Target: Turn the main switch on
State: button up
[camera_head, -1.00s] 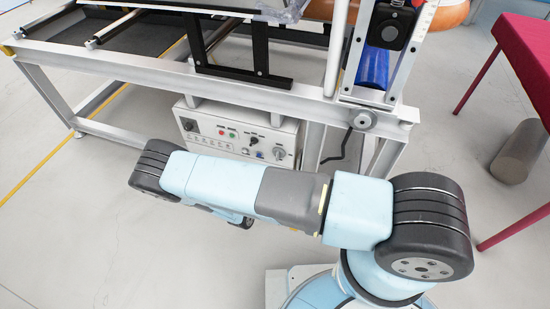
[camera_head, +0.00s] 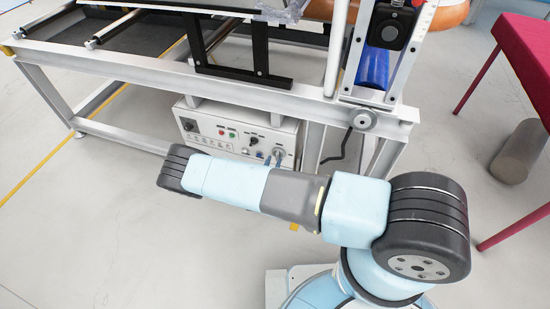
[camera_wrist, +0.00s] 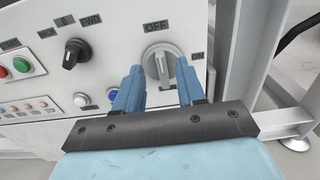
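The main switch is a large grey rotary knob (camera_wrist: 160,58) on the white control panel, with the word OFF above it in the wrist view. Its handle stands nearly upright, slightly tilted. In the head view the main switch (camera_head: 279,152) is small, at the panel's right end. My gripper (camera_wrist: 159,72) is open, with one blue finger to the left of the knob's handle and one to the right. Gaps show between the fingers and the handle; I cannot tell how deep the tips reach. In the head view my arm hides most of the gripper.
A black selector knob (camera_wrist: 75,53), a green button (camera_wrist: 22,65) and several small buttons lie left of the switch. The control box (camera_head: 210,125) sits under a metal frame (camera_head: 130,65). A frame post (camera_wrist: 236,50) stands close right of the panel.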

aim_at(277, 155)
jog(key=shift+x, duration=1.7)
jog(key=shift+c, duration=0.2)
